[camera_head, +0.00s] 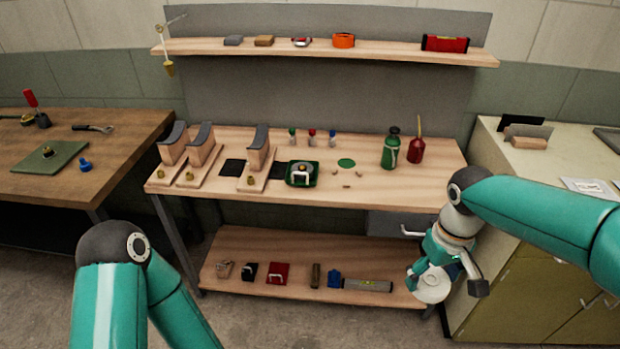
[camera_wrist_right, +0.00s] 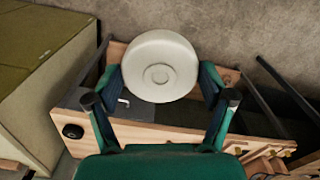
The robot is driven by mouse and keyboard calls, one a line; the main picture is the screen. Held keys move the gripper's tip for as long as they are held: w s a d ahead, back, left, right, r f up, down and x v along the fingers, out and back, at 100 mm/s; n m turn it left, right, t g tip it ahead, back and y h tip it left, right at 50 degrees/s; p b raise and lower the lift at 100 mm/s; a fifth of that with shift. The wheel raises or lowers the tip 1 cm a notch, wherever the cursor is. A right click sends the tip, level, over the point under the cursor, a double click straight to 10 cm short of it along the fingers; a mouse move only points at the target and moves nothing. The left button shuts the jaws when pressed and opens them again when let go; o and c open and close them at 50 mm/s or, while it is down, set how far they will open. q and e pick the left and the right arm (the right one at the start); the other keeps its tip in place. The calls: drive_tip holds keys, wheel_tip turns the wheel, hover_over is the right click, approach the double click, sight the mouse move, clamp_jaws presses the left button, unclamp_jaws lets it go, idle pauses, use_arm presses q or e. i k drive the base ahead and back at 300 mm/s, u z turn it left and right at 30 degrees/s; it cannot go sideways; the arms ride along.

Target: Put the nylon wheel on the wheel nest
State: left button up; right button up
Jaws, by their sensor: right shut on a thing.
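The nylon wheel is a white disc (camera_head: 433,286) at the lower right of the head view, in front of the bench's right end. My right gripper (camera_head: 442,278) is shut on it. In the right wrist view the wheel (camera_wrist_right: 160,66) sits between the two fingers, its round face with a raised hub toward the camera.
The wooden bench (camera_head: 400,192) carries wooden stands, a green tray (camera_head: 302,174), a green bottle (camera_head: 390,150) and a red oil can (camera_head: 415,150). Its lower shelf (camera_head: 240,248) holds several small items. A cabinet (camera_head: 530,260) stands close on the right.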

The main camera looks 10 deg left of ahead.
sight(346, 178)
drive_tip(key=u, duration=0.5)
drive_tip(key=i, duration=1.7)
